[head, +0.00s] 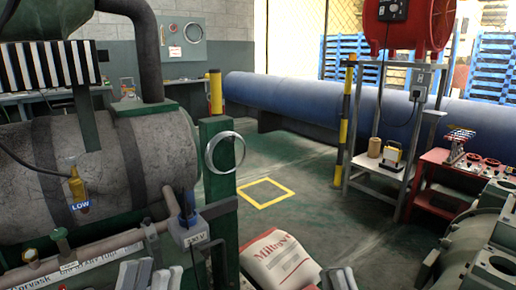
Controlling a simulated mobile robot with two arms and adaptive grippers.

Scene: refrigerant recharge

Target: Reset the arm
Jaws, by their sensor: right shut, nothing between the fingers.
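My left gripper (151,275) shows at the bottom edge, left of the middle. Only its grey finger parts are in view, in front of the pipework of the grey tank (60,185). Whether its fingers are apart or together is unclear. My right gripper (338,279) shows at the bottom edge, right of the middle, beside the white and red sack (282,262). Its grey fingers are close together, shut with nothing held. The rest of both grippers is cut off by the frame.
A green post (217,165) with a metal ring (225,152) stands beside the tank. A valve with a blue handle (187,222) and a "LOW" fitting (77,190) are at left. A red cart (440,190) and grey machine (485,240) stand right. The floor around the yellow square (265,205) is clear.

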